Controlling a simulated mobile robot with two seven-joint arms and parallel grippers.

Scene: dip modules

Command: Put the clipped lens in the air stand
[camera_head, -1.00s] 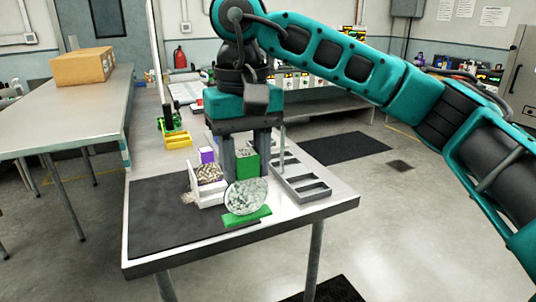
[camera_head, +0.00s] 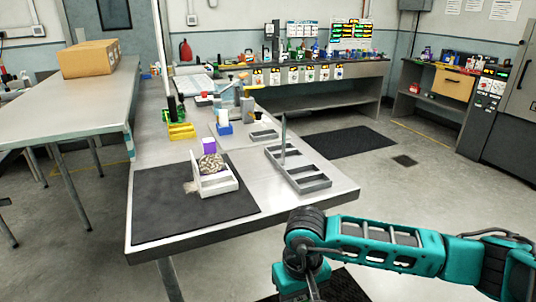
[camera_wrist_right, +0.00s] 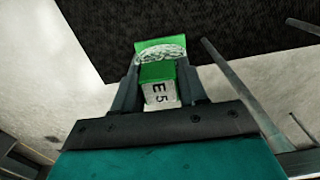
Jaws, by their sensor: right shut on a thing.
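In the right wrist view my right gripper (camera_wrist_right: 160,92) is shut on the green clip (camera_wrist_right: 153,72), which has a white label reading "E 5". The lens (camera_wrist_right: 160,53), a pale speckled disc, shows beyond the clip, with a green edge behind it. In the head view my right arm is low in front of the table, and its fingers and the clipped lens are out of frame. A white stand (camera_head: 216,184) with a patterned disc (camera_head: 211,163) and a purple block (camera_head: 209,143) is on the dark mat. I cannot tell which object is the air stand. My left gripper is not in view.
A grey slotted tray (camera_head: 312,185) with an upright post (camera_head: 283,138) is on the table's right side. The dark table mat (camera_head: 155,207) is mostly clear. Yellow (camera_head: 182,132) and blue (camera_head: 224,128) holders stand farther back. A box (camera_head: 90,59) is on the left table.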

